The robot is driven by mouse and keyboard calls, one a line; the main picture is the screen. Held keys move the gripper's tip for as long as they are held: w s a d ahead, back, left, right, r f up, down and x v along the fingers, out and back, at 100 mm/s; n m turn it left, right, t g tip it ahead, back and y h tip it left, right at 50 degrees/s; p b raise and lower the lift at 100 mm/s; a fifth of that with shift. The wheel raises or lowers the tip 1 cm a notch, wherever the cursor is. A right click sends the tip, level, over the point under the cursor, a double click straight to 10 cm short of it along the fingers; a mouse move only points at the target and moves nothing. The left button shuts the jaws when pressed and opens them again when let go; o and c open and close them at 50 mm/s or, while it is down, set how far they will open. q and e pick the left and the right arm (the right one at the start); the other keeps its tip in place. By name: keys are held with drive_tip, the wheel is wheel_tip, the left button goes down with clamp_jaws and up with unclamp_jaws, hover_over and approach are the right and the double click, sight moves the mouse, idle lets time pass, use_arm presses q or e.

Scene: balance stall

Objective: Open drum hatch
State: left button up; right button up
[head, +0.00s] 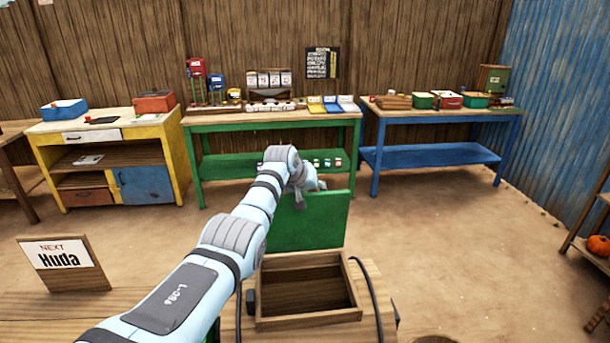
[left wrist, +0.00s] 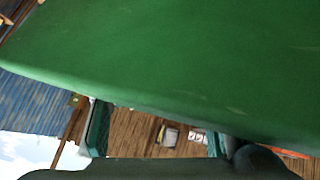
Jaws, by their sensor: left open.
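The green hatch panel (head: 312,222) stands upright at the far side of an open wooden box frame (head: 268,316) on the drum (head: 380,325). The frame's inside shows brown and empty in the head view. My left arm reaches across from the left. My right gripper is not shown.
A sign reading "Huda" (head: 62,264) stands on a wooden counter (head: 25,310) at left. Behind are a yellow bench (head: 100,130), a green table (head: 225,122) and a blue table (head: 430,157). Bare floor lies between. A shelf with a pumpkin (head: 598,245) is at right.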

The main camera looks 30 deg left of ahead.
use_arm(q)
drive_tip(key=s+a+r, duration=0.2)
drive_tip(key=r, duration=0.5)
drive_tip(key=s+a+r+p, duration=0.1)
drive_tip(key=s+a+r, duration=0.1)
drive_tip(key=r, duration=0.6)
drive_tip(key=shift+s, duration=0.45)
drive_tip(key=shift+r, duration=0.15)
drive_tip(key=v, duration=1.2)
drive_tip(key=shift+c, duration=0.3)
